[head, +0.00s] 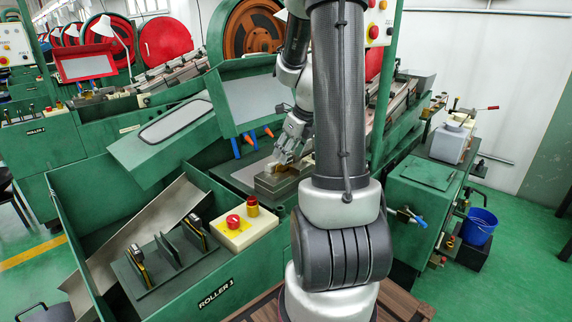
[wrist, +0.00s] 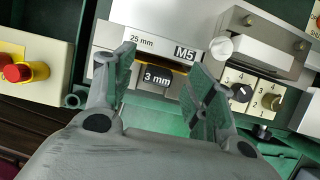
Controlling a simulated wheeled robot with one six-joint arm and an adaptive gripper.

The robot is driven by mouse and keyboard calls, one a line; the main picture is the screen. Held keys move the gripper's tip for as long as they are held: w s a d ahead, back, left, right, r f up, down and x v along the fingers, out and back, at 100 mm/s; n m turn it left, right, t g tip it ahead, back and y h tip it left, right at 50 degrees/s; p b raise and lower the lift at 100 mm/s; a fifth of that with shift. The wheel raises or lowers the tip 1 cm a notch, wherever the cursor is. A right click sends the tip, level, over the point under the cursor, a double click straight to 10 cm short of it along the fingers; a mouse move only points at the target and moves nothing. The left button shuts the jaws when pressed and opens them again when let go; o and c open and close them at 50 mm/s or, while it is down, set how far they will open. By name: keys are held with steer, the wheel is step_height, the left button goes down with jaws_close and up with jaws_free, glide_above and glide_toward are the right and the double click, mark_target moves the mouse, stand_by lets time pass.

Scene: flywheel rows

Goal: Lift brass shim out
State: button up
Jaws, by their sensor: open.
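A thin brass-coloured strip (wrist: 180,68), likely the brass shim, shows under the M5 label between the fingers. Most of it is hidden. A dark piece (wrist: 155,80) labelled "3 mm" sits just below it. No finger clearly touches the strip. In the head view, my gripper (head: 285,150) is low over the metal fixture (head: 276,183), and a small brass-coloured spot (head: 308,161) shows beside it.
A control box with a red button (head: 233,221) stands left of the fixture; its button (wrist: 18,73) also shows in the wrist view. A tilted green-framed panel (head: 255,100) stands behind. A slotted rack (head: 170,255) is front left.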

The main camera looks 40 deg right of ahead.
steer(key=shift+x, duration=1.05)
steer(key=shift+c, duration=0.4)
jaws_close()
steer(key=shift+r, duration=0.15)
